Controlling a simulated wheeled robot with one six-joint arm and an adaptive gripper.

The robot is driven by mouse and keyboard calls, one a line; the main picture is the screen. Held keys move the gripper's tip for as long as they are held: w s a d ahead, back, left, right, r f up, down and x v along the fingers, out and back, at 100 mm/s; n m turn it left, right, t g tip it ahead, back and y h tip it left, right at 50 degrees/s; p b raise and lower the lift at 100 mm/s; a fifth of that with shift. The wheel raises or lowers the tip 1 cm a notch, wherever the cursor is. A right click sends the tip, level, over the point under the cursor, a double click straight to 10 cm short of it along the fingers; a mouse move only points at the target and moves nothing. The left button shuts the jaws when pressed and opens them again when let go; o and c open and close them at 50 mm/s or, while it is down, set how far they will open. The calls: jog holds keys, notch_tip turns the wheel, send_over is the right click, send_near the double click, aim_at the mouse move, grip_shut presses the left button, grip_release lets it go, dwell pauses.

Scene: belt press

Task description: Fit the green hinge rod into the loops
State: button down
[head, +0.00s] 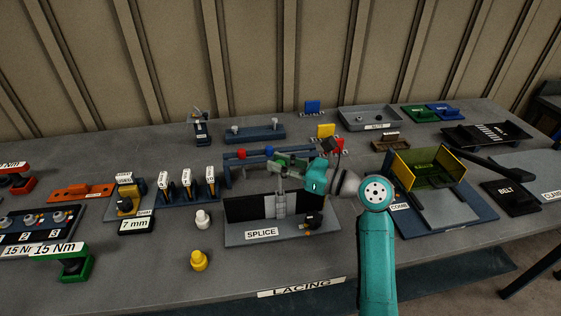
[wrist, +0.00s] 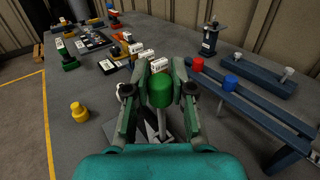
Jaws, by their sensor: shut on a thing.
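My gripper (head: 285,163) is shut on the green hinge rod, whose green cap (wrist: 160,90) sits between the two fingers in the wrist view. Its thin grey shaft (wrist: 162,124) points down, away from the cap. In the head view the gripper is above the SPLICE fixture (head: 240,236), over the grey metal strip (head: 281,206) between two dark belt ends. The fingers and cap hide much of the fixture in the wrist view. I cannot tell whether the shaft's lower tip is in the loops.
A blue rack (head: 228,173) behind the fixture holds a red-capped rod (wrist: 197,64) and a blue-capped rod (wrist: 230,82). White (head: 202,219) and yellow (head: 199,260) knobs stand left of the fixture. A yellow-sided COMB fixture (head: 455,172) stands at right. The front table strip is mostly clear.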

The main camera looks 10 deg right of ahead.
aim_at(281, 195)
jog(key=shift+f, duration=0.95)
dwell(0.5)
jog(key=shift+f, duration=2.05)
jog(key=shift+f, duration=0.85)
jog(key=c, duration=0.9)
grip_release()
jog(key=shift+r, duration=3.5)
jog(key=shift+s, duration=0.1)
